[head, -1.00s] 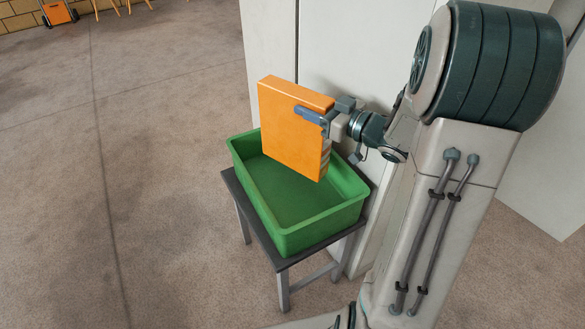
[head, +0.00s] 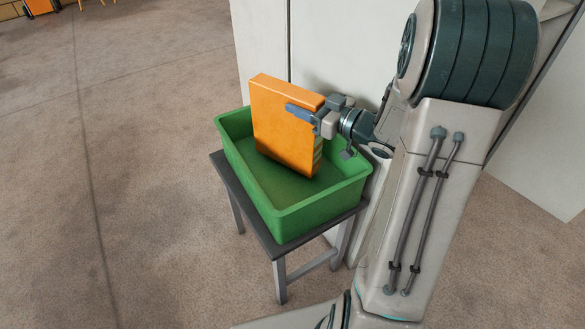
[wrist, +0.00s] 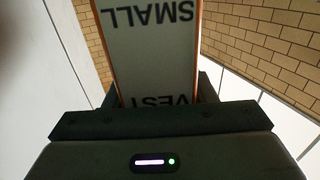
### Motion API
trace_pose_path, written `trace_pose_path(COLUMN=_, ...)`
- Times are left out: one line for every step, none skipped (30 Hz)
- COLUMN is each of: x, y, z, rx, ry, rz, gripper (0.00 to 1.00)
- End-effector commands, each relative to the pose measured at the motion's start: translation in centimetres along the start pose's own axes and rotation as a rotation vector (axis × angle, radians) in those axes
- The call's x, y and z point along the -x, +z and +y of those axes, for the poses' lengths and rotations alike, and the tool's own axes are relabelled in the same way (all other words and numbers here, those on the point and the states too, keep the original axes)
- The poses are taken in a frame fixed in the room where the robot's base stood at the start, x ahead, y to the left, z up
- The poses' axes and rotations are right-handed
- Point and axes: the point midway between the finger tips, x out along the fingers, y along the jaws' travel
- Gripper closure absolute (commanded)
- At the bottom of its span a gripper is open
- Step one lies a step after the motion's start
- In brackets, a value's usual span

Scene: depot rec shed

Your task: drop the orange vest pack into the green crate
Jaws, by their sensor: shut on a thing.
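The orange vest pack (head: 285,130) is a flat upright box held in my gripper (head: 312,114), whose jaws are shut on its upper right part. The pack is over the inside of the green crate (head: 292,222), with its lower part below the level of the crate's far rim in the head view. I cannot tell whether its bottom touches the crate floor. In the wrist view, the vest pack (wrist: 155,45) shows a pale label reading "SMALL" and "VEST" upside down, between the dark jaws (wrist: 160,95).
The crate stands on a small dark-topped table (head: 264,239) with grey legs. A pale cabinet (head: 262,60) stands close behind it. Open brown floor (head: 150,200) lies to the left. An orange hand truck (head: 40,7) is far off at top left.

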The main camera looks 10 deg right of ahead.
Motion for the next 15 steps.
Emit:
trace_pose_path(x=-0.01, y=1.10, z=0.01, rx=0.000, ry=0.000, rz=0.001, gripper=0.92)
trace_pose_path(x=-0.01, y=1.36, z=0.00, rx=0.000, ry=0.000, rz=0.001, gripper=0.92)
trace_pose_path(x=-0.01, y=1.64, z=0.00, rx=0.001, ry=0.000, rz=0.001, gripper=0.92)
trace_pose_path(x=-0.01, y=1.79, z=0.00, rx=0.001, ry=0.000, rz=0.001, gripper=0.92)
trace_pose_path(x=-0.01, y=1.91, z=0.00, rx=0.001, ry=0.000, rz=0.001, gripper=0.92)
trace_pose_path(x=-0.01, y=2.00, z=0.00, rx=0.001, ry=0.000, rz=0.001, gripper=0.92)
trace_pose_path(x=-0.01, y=2.04, z=0.01, rx=0.001, ry=0.000, rz=0.001, gripper=0.92)
trace_pose_path(x=-0.01, y=2.04, z=0.01, rx=0.001, ry=0.000, rz=0.001, gripper=0.92)
trace_pose_path(x=-0.01, y=2.01, z=0.01, rx=0.001, ry=0.000, rz=0.001, gripper=0.92)
trace_pose_path(x=-0.01, y=1.98, z=0.01, rx=0.001, ry=0.000, rz=0.001, gripper=0.92)
trace_pose_path(x=-0.01, y=1.95, z=0.01, rx=0.001, ry=0.000, rz=0.001, gripper=0.92)
trace_pose_path(x=-0.01, y=1.93, z=0.01, rx=0.001, ry=0.000, rz=0.001, gripper=0.92)
trace_pose_path(x=-0.01, y=1.93, z=0.01, rx=0.001, ry=0.000, rz=0.001, gripper=0.92)
trace_pose_path(x=-0.01, y=1.93, z=0.01, rx=0.001, ry=0.000, rz=0.001, gripper=0.92)
trace_pose_path(x=-0.01, y=1.92, z=0.01, rx=0.001, ry=0.000, rz=0.001, gripper=0.44)
